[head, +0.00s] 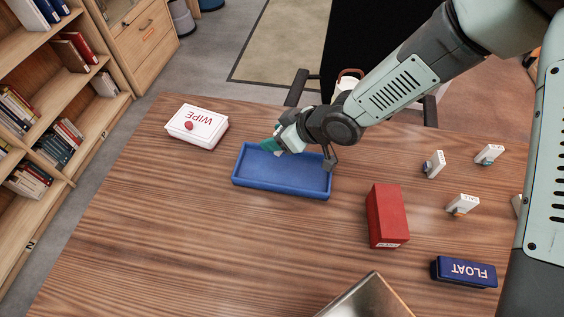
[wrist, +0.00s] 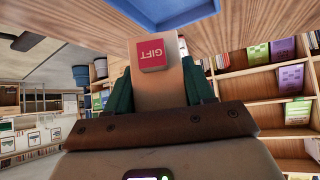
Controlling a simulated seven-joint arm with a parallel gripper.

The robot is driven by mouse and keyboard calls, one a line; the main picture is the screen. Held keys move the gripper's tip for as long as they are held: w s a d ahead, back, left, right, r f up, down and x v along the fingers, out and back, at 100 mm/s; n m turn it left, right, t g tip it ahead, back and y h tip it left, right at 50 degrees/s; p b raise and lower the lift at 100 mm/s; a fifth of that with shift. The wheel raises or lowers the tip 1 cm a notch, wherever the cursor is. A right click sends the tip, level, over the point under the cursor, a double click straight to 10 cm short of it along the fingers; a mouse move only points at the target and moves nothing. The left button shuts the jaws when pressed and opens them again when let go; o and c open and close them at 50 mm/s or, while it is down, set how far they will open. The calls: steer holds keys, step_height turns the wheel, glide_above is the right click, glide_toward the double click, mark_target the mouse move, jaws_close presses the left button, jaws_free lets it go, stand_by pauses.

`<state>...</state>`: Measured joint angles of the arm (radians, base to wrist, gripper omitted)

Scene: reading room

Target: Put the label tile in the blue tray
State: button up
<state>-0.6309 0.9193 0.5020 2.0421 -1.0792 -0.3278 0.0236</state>
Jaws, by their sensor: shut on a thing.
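The label tile (wrist: 167,88) is a cream piece with a red patch reading GIFT. In the wrist view it stands between the teal fingers of my gripper (wrist: 159,92), which is shut on it. In the head view my gripper (head: 277,146) is above the back edge of the blue tray (head: 281,189), and I cannot make out the tile clearly there. The tray is shallow, and its visible floor is empty. Part of the tray (wrist: 175,14) also shows at the top of the wrist view.
A white WIPE box (head: 197,124) stands left of the tray. A red box (head: 387,215) stands to its right, with several small pale pieces (head: 462,204) and a dark blue FLOAT block (head: 464,271) beyond. A metallic object (head: 366,299) is at the front. The left front table is clear.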

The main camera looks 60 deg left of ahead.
step_height(320, 180, down, 9)
steer(key=shift+f, duration=0.1)
stand_by(0.3)
steer(key=shift+f, duration=0.1)
steer(key=o, duration=0.8)
